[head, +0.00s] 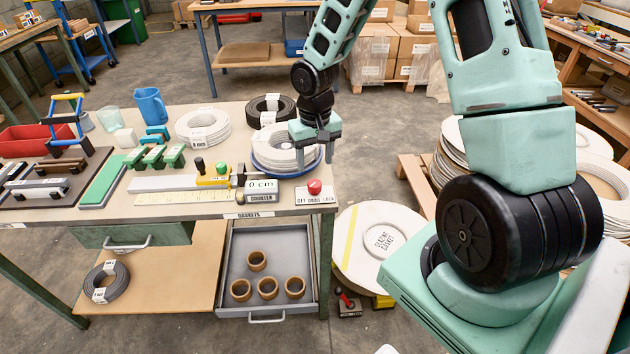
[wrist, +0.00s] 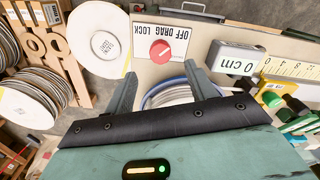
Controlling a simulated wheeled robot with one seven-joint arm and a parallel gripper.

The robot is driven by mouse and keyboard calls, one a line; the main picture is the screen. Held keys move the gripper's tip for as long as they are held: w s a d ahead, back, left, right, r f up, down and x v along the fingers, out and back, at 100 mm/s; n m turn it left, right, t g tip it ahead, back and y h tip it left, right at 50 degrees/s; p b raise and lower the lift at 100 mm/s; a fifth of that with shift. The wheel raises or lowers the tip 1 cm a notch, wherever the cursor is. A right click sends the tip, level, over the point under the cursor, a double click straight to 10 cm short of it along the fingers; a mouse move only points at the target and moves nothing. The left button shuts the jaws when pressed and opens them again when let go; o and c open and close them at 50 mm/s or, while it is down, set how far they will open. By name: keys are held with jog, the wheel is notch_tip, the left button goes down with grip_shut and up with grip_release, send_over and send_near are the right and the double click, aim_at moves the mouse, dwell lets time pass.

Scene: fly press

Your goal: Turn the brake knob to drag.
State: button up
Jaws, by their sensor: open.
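The red brake knob (head: 314,186) sits on a white plate (head: 305,197) marked OFF DRAG LOCK, at the front right corner of the bench. In the wrist view the knob (wrist: 160,51) shows upside down, just beyond the fingertips and roughly between them; which mark it points to is too small to tell. My gripper (head: 314,152) is open and empty, pointing down over the white coil behind the knob. Its two fingers (wrist: 158,74) are apart from the knob.
The counter (head: 261,187) reading 0 cm stands left of the knob. A white coil with a blue rim (head: 270,160) lies behind it. The bench's right edge is close to the knob.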

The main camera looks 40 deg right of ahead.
aim_at(315, 183)
notch_tip(315, 183, down, 7)
jog(key=shift+f, duration=0.15)
jog(key=c, duration=1)
